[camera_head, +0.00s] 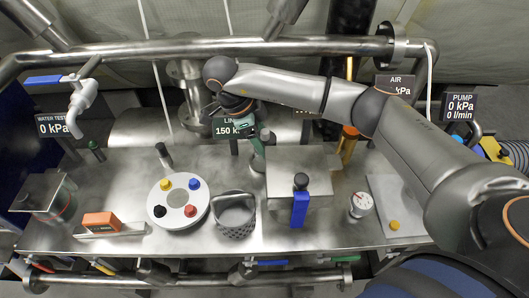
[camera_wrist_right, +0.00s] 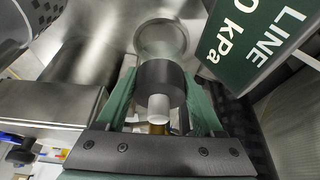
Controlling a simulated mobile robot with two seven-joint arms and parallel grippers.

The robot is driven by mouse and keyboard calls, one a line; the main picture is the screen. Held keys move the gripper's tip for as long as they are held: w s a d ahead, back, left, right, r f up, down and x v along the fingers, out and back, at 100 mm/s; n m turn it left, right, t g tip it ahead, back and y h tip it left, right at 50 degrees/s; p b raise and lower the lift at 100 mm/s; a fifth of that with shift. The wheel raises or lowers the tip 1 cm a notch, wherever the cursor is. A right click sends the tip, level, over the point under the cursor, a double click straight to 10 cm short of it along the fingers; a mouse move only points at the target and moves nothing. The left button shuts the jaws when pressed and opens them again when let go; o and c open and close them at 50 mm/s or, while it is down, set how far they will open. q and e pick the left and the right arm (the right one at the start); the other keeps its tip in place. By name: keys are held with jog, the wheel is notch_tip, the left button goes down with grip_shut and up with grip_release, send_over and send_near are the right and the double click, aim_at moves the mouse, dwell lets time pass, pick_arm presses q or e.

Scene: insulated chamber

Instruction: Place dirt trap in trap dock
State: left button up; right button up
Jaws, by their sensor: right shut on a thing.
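My right gripper (camera_head: 258,160) reaches over the bench from the right, in front of the LINE sign. In the right wrist view, its green fingers (camera_wrist_right: 162,112) are shut around a dark cylinder (camera_wrist_right: 160,77) with a white end. I cannot tell for sure whether this cylinder is the dirt trap. A round metal rim (camera_wrist_right: 162,38) lies just beyond it; I cannot tell whether they touch, or whether the rim is the trap dock. A grey mesh cup (camera_head: 235,217) stands on the bench left of the metal box. My left gripper is not in view.
The metal box (camera_head: 316,188) with a blue handle (camera_head: 300,209) stands right of the gripper. A round plate (camera_head: 176,209) with coloured knobs, an orange block (camera_head: 100,222) and a gauge (camera_head: 360,204) are on the bench. The LINE sign (camera_wrist_right: 255,40) is close beside the fingers.

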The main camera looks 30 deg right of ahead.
jog(key=shift+f, duration=1.65)
jog(key=shift+f, duration=0.2)
jog(key=o, duration=1.1)
jog(key=p+v, duration=0.1)
jog(key=v, duration=1.1)
jog(key=shift+r, duration=0.2)
jog(key=shift+s, duration=0.1)
